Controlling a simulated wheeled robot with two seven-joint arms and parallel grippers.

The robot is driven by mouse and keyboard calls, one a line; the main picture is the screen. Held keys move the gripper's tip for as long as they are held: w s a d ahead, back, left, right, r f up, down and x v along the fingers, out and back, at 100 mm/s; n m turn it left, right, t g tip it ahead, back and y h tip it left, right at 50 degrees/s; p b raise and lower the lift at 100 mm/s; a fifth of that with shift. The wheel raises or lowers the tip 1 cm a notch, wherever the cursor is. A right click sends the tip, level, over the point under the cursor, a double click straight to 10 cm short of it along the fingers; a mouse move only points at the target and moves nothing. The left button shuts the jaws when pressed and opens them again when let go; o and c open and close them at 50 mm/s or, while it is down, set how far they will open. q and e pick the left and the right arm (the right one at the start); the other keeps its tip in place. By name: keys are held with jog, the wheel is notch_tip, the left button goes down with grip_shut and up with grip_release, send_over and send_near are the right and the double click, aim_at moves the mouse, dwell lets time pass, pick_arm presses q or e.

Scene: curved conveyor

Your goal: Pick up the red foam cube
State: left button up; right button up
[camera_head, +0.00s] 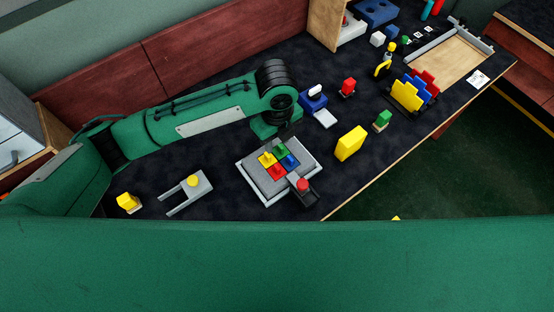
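Several red pieces show, and I cannot tell which is the foam cube. A red block (347,86) stands on a small base at the back of the table. Another red block (277,171) sits at the front of a group of yellow, green and blue blocks on a grey tray (252,187). My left gripper (284,134) points down just behind that group, above or beside the tray's back edge. Its dark fingers are small and partly hidden by the wrist, so its opening is unclear. My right gripper is not in view.
A red-topped dark piece (303,185) is at the tray's front right corner. A yellow block (350,143) and a green block (382,119) stand to the right. A grey forked fixture (190,193) lies left of the tray. The table's front edge runs close by the tray.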

pick_arm(q)
send_over(277, 166)
notch_tip(277, 166, down, 5)
jog(key=shift+w+p, duration=0.1)
jog(key=shift+p, duration=0.25)
notch_tip(277, 166, down, 2)
jog(key=shift+w+f, duration=0.1)
jog(key=shift+f+p, duration=0.35)
jog(key=shift+p, duration=0.05)
jog(key=f, duration=0.2)
jog(key=f+p, duration=0.1)
jog(key=shift+s+f, duration=0.3)
jog(key=shift+f, duration=0.35)
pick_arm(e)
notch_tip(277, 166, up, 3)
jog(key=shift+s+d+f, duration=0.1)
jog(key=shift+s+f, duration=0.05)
pick_arm(q)
jog(key=shift+c, duration=0.4)
grip_shut()
